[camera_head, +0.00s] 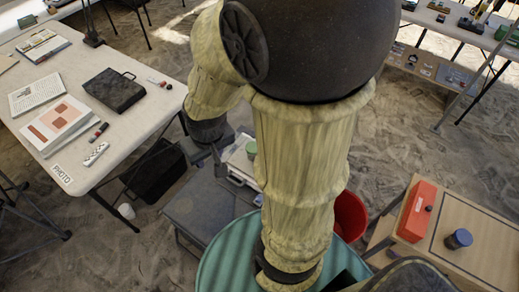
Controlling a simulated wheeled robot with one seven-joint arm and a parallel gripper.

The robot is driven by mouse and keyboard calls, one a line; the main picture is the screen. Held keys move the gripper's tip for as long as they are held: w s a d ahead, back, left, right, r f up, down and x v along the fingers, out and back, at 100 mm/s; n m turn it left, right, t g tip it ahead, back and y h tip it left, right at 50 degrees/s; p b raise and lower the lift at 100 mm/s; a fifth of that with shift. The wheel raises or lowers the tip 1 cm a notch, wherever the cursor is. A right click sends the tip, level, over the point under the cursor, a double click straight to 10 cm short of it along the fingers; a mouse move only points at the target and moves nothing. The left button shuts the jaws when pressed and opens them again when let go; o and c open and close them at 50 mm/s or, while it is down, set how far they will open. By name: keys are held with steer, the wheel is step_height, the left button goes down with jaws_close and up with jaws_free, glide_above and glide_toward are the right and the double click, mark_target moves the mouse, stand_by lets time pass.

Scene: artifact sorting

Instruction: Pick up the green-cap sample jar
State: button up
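A small jar with a green cap (252,148) shows just left of my arm's pale lower section, which hides part of it. It is at a white tray or case (239,166) on a low dark grey table (194,207). My gripper (220,164) hangs at the end of the dark wrist, over the low table, to the left of the jar and apart from it in the picture. The fingers are small and dark, and their opening cannot be made out. Nothing is visibly held.
A white table (105,159) at left holds papers, a black case (114,90) and small items. A red bucket (350,214) stands right of my arm. At lower right, a wooden table (478,250) bears a red box (417,211) and a dark jar (458,239). Sandy ground lies between.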

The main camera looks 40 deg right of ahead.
steer(key=shift+d, duration=0.1)
steer(key=shift+o, duration=0.2)
